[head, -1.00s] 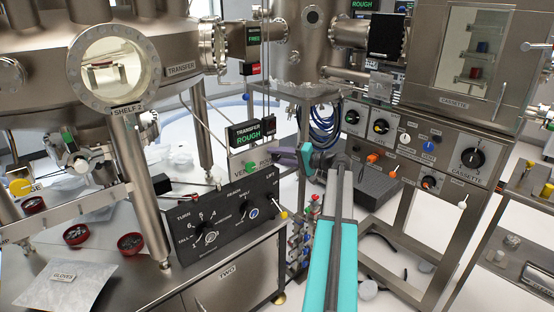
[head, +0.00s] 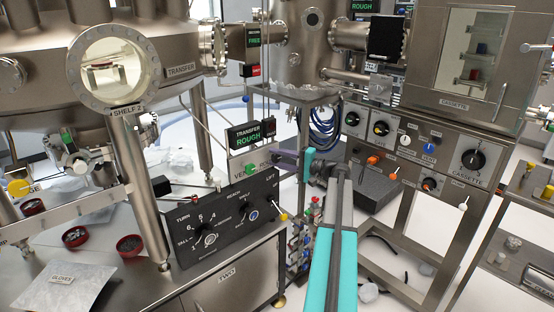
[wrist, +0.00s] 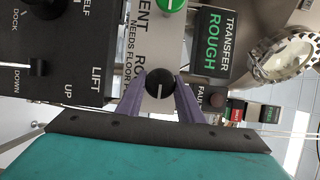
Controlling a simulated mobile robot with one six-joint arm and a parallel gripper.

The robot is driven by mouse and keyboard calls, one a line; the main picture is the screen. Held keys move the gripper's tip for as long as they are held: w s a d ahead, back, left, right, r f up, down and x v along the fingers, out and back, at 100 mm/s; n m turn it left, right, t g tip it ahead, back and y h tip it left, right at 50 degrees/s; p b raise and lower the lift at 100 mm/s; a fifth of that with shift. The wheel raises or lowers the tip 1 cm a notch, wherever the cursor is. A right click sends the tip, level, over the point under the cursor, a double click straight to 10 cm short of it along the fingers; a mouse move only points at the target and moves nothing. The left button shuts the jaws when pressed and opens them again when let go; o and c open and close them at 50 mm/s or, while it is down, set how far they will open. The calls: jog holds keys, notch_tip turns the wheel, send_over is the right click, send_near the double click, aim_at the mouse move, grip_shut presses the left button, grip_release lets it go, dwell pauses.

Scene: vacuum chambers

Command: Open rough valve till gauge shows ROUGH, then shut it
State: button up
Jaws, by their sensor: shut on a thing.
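The rough valve knob (wrist: 159,84) is a small black round knob with a white line on its face, on a pale panel lettered VENT and RO. In the wrist view the line runs up and down the picture. My gripper (wrist: 161,80) has its purple fingers on either side of the knob, shut on it. In the head view my gripper (head: 284,157) reaches the panel's right end, and the knob is hidden there. The transfer gauge (head: 249,135) shows ROUGH in green; the wrist view shows the same gauge (wrist: 218,40).
A black panel (head: 225,225) with dials and a lift lever is below. A dark red fault button (wrist: 217,101) is near the gauge. The cassette cabinet (head: 440,130) stands at the right.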

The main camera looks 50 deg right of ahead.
jog(key=o, duration=1.1)
jog(key=shift+c, duration=0.2)
jog(key=b+v, duration=0.2)
jog(key=v, duration=1.1)
jog(key=shift+s+d, duration=0.2)
jog(key=shift+s, duration=0.15)
